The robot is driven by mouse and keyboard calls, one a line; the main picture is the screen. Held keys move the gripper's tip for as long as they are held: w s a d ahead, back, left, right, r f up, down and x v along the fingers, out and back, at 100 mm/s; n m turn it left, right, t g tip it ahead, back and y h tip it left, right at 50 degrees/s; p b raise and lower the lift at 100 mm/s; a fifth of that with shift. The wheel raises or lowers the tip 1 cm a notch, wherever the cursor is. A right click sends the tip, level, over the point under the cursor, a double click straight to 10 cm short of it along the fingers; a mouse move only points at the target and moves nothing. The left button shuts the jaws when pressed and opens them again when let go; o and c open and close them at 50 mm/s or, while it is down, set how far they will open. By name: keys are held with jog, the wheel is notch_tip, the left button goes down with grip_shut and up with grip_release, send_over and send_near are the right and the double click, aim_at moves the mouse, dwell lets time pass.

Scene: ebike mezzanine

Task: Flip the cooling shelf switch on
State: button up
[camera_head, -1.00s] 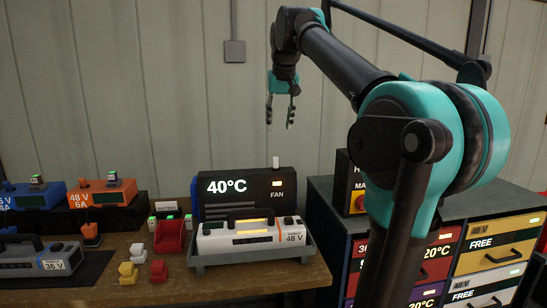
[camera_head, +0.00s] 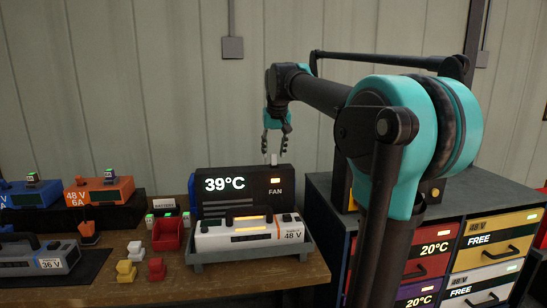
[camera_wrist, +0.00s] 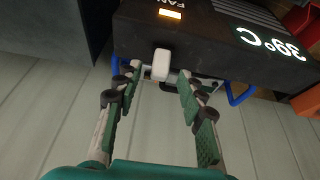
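The cooling shelf (camera_head: 240,205) is a dark unit at the back of the bench, with a lit display reading 39°C and an orange lamp above the word FAN. Its small white switch (camera_head: 274,159) stands up from the top edge at the right. In the wrist view the white switch (camera_wrist: 161,64) shows close up, near the lit FAN lamp (camera_wrist: 170,14). My gripper (camera_head: 275,148) points down just above the switch. In the wrist view my gripper (camera_wrist: 158,82) is open, its fingers spread either side of the switch with nothing between them clearly gripped.
A white 48 V battery (camera_head: 245,228) sits in a grey tray (camera_head: 215,262) before the shelf. A red bin (camera_head: 167,236), small yellow and red blocks and orange chargers (camera_head: 105,188) are left. A drawer cabinet (camera_head: 460,207) stands right. The wall is close behind.

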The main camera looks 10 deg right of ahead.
aim_at(274, 160)
jog(key=shift+x, duration=1.45)
grip_shut()
